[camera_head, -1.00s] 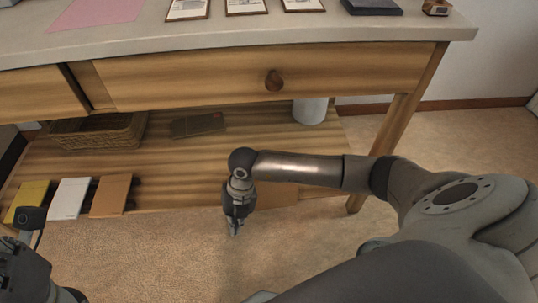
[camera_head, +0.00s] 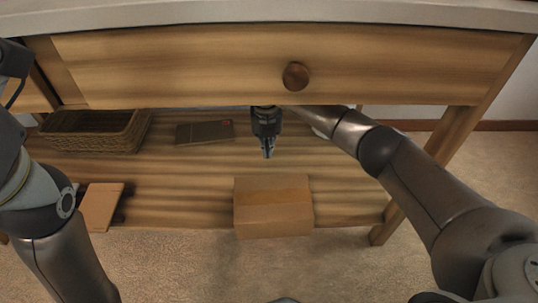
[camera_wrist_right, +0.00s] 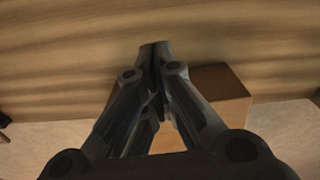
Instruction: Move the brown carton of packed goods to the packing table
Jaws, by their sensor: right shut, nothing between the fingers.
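The brown carton (camera_head: 273,212) sits on the low wooden shelf of the table, at its front edge, in the head view. It also shows in the right wrist view (camera_wrist_right: 222,92), partly hidden behind my fingers. My right gripper (camera_head: 268,153) is shut and empty, pointing down above and behind the carton, under the drawer. Its closed fingers also show in the right wrist view (camera_wrist_right: 156,50). They look apart from the carton. My left arm comes in at the left edge of the head view, but its fingers are not clearly seen.
The drawer front with a round knob (camera_head: 296,76) hangs above the shelf, below the pale tabletop (camera_head: 300,12). A wicker basket (camera_head: 97,131) and a dark flat folder (camera_head: 205,132) lie on the shelf. A tan book (camera_head: 101,207) is at front left. A table leg stands right.

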